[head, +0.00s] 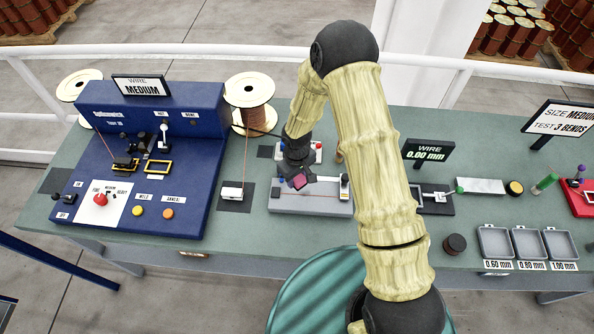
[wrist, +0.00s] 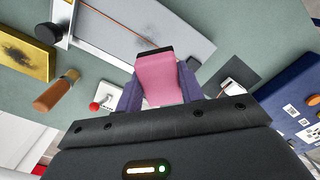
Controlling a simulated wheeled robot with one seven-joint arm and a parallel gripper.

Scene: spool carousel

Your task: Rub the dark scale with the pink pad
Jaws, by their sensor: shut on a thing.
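The pink pad (wrist: 160,78) is clamped between the two purple fingers of my gripper (wrist: 159,88). It has a dark far edge. In the head view the pad (head: 299,181) is over the grey plate (head: 285,207), and my gripper (head: 298,178) points down there. A thin copper wire (wrist: 128,27) crosses the plate, and its near end passes behind the pad's dark edge. A dark smudge (wrist: 185,18) shows on the plate beside the wire; I cannot tell whether it is the dark scale or a shadow. Contact between pad and wire is not clear.
A yellow block (wrist: 20,52) with black marks and a wooden handle (wrist: 55,92) lie near the plate. The blue machine (head: 190,190) stands left, with a copper spool (head: 250,100) behind. Grey trays (head: 495,243) and a dark spool (head: 455,244) are right.

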